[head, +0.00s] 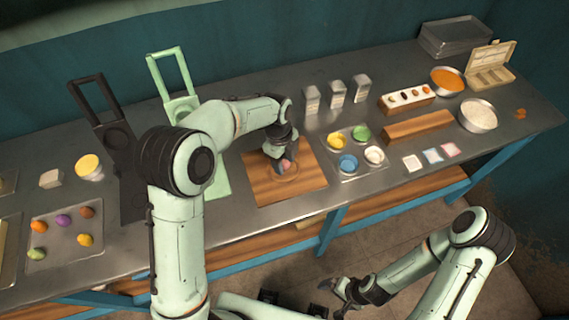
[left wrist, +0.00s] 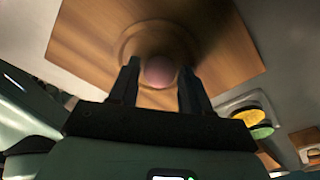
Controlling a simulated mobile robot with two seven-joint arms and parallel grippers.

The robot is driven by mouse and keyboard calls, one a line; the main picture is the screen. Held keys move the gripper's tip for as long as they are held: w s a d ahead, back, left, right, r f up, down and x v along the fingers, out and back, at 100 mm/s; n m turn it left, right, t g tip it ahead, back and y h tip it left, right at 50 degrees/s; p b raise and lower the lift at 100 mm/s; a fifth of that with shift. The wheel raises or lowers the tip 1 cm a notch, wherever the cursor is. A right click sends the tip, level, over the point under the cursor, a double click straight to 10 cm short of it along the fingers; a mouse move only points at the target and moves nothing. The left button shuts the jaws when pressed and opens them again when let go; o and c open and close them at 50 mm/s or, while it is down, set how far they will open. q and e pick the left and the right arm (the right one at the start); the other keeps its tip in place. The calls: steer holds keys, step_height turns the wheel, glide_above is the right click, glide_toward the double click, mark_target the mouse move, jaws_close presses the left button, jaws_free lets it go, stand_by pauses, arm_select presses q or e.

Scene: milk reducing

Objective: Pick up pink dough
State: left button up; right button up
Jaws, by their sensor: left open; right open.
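The pink dough (head: 285,165) is a small rounded lump on the wooden board (head: 258,186) in the head view. In the left wrist view the dough (left wrist: 159,72) sits inside the board's round groove, between the two fingers. My left gripper (head: 279,160) points down over the board, close to the dough, and partly hides it in the head view. Its fingers (left wrist: 158,85) are apart on either side of the dough; I cannot tell whether they touch it. My right gripper (head: 348,292) is open and empty, low in front of the table.
Right of the board stands a tray (head: 343,172) of colored bowls. Behind are several metal canisters (head: 337,95). A green press (head: 170,75) and a black press (head: 95,100) stand to the left, near my left arm. A tray of colored lumps (head: 36,259) is at far left.

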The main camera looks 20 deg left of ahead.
arm_select(q)
steer(key=c, duration=0.8)
steer(key=shift+r, duration=0.1)
